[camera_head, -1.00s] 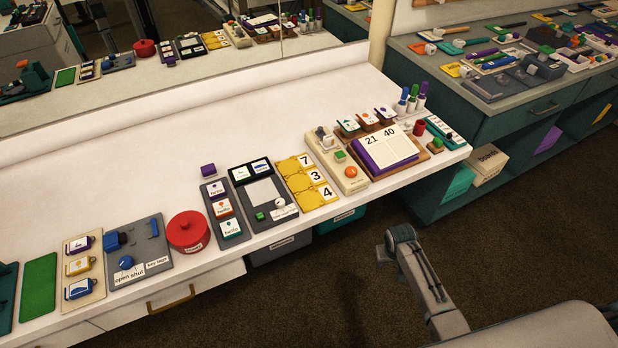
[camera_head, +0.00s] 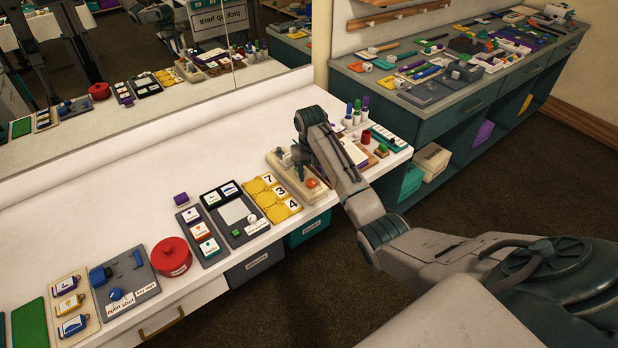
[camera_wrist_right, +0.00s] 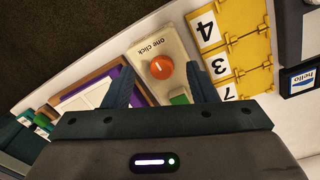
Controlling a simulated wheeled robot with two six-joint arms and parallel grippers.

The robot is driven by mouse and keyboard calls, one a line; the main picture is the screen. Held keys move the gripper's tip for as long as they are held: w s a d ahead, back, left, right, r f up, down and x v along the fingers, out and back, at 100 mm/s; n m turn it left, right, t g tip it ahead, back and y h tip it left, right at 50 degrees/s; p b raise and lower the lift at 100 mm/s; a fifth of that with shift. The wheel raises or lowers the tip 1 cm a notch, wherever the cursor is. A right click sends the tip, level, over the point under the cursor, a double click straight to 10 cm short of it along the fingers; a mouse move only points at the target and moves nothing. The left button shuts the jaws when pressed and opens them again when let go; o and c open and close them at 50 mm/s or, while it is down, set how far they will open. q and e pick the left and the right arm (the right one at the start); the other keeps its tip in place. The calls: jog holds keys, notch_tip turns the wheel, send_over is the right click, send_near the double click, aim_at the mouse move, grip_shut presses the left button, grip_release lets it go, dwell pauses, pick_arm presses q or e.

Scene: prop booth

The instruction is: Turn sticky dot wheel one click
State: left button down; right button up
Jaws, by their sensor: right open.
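The sticky dot wheel is a beige block (camera_head: 284,164) near the bench's front edge, with an orange round knob (camera_head: 311,183) on top. In the right wrist view the block (camera_wrist_right: 148,48) carries the words "one click" beside the orange knob (camera_wrist_right: 161,68) and a green piece (camera_wrist_right: 180,97). My right gripper (camera_wrist_right: 160,66) is open, and its two fingers appear on either side of the knob from above. I cannot tell how far above it they are. In the head view my right arm comes over the block and partly hides it. My left gripper is not in view.
Yellow number cards (camera_head: 273,195) lie left of the block. A purple-edged calendar (camera_wrist_right: 90,93) on a wooden base lies on its other side, partly hidden by my arm in the head view. Markers (camera_head: 357,112) stand beyond. A mirror (camera_head: 150,60) runs behind the bench.

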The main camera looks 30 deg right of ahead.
aim_at(311, 181)
notch_tip(311, 181, up, 6)
jog(key=w, duration=0.2)
jog(key=shift+m, duration=0.3)
jog(key=f, duration=0.3)
jog(key=f+p, duration=0.1)
jog(key=f, duration=0.3)
jog(key=d+f+p, duration=0.1)
jog(key=f, duration=0.3)
jog(key=shift+w, duration=0.15)
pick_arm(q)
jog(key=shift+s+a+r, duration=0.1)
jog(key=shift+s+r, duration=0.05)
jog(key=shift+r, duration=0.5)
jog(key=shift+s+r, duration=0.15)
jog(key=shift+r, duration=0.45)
pick_arm(e)
jog(key=c, duration=1)
